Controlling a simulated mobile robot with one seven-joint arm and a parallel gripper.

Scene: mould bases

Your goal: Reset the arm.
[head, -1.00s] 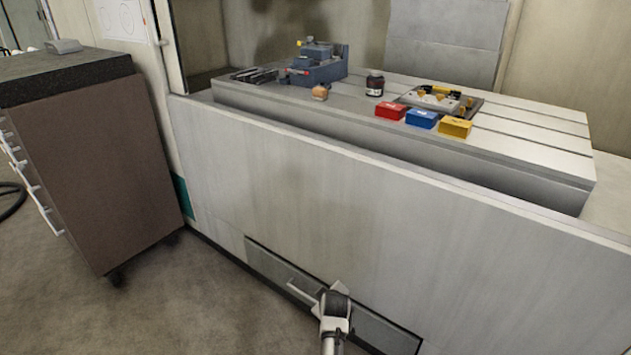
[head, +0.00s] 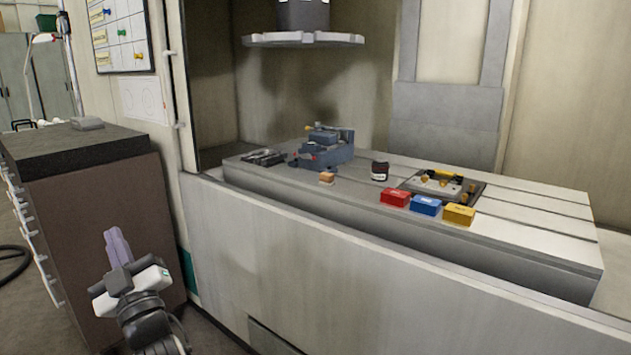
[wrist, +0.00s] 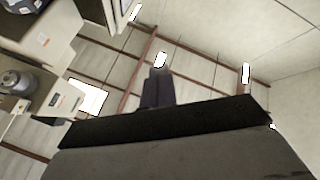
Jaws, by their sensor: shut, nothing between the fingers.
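My gripper (head: 112,234) is at the lower left in the head view, in front of the brown cabinet, with its grey-purple fingers pointing up. The fingers are together and hold nothing. In the wrist view the fingers (wrist: 158,80) also show closed and empty, against what looks like a pale ceiling with bright lights. My gripper is well to the left of the machine table and apart from everything on it.
The brown cabinet (head: 95,225) stands at left. The machine's front panel (head: 330,280) borders the slotted table (head: 535,215).

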